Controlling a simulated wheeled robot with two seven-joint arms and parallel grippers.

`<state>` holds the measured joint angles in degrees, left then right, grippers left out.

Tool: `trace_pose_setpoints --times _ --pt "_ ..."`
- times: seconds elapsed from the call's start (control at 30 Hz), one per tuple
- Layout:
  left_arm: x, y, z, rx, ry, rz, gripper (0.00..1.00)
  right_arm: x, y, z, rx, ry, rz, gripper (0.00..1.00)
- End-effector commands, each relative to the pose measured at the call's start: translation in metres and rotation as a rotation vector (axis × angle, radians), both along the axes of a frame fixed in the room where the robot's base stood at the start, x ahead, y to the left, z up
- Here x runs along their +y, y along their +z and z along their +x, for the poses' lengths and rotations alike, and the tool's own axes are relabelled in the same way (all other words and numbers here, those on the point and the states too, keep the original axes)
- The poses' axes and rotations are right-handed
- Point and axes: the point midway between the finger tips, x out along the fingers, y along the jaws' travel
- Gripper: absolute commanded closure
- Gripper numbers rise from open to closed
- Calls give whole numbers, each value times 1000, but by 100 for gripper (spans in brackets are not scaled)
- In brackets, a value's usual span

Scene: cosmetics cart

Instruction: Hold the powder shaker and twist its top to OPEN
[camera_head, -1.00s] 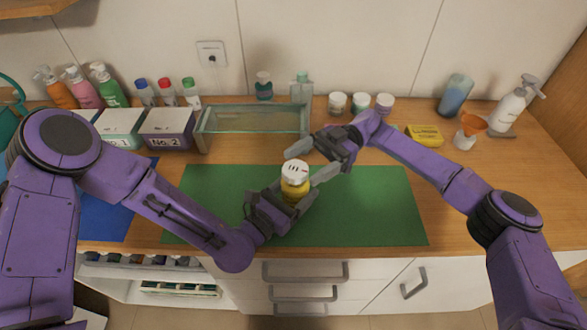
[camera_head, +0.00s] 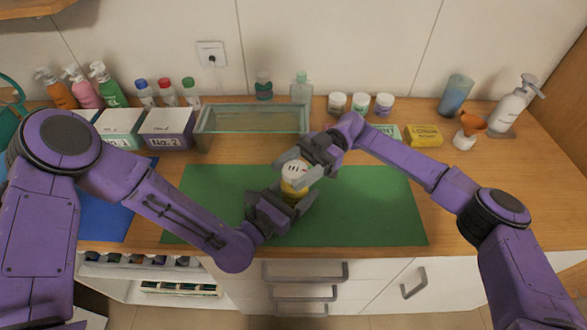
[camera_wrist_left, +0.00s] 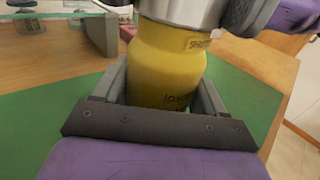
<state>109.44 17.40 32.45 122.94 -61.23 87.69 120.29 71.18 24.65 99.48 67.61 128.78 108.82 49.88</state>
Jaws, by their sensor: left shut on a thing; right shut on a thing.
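The powder shaker (camera_head: 290,190) has a yellow body and a white top (camera_head: 293,170) with dark holes. It is upright over the green mat (camera_head: 375,205). My left gripper (camera_head: 285,205) is shut on its yellow body from the lower left. In the left wrist view the yellow body (camera_wrist_left: 166,68) fills the space between the fingers, with dark lettering on it. My right gripper (camera_head: 298,168) is shut on the white top from the upper right. Its fingers hide part of the top. I cannot tell whether the top has turned.
A glass tray (camera_head: 250,122) stands behind the mat. Boxes (camera_head: 168,130) and pump bottles (camera_head: 109,86) are at the left. Small jars (camera_head: 361,103), a yellow box (camera_head: 424,136) and a white pump bottle (camera_head: 511,108) are at the back right. The mat's right part is clear.

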Motion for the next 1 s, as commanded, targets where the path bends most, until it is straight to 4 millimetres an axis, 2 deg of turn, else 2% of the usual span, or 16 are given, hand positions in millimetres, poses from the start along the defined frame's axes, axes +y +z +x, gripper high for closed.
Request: trace_pose_setpoints --times 0.4,0.43,0.47,0.5,0.77,0.87,1.0 --pt "1 0 1 0 3 -1 62 0 -1 0 1 52 -1 69" --pt "1 0 1 0 3 -1 62 0 -1 0 1 51 -1 28" --pt "1 0 1 0 3 -1 62 0 -1 0 1 51 -1 19" --pt "1 0 1 -1 2 -1 62 0 -1 0 1 51 -1 16" --pt "0 0 1 -1 2 -1 62 -1 0 1 0 50 -1 16" --pt "0 0 0 -1 1 -1 62 -8 -1 8 0 49 -3 16" --pt "0 0 0 -1 1 -1 62 -28 -1 29 0 47 -5 16"
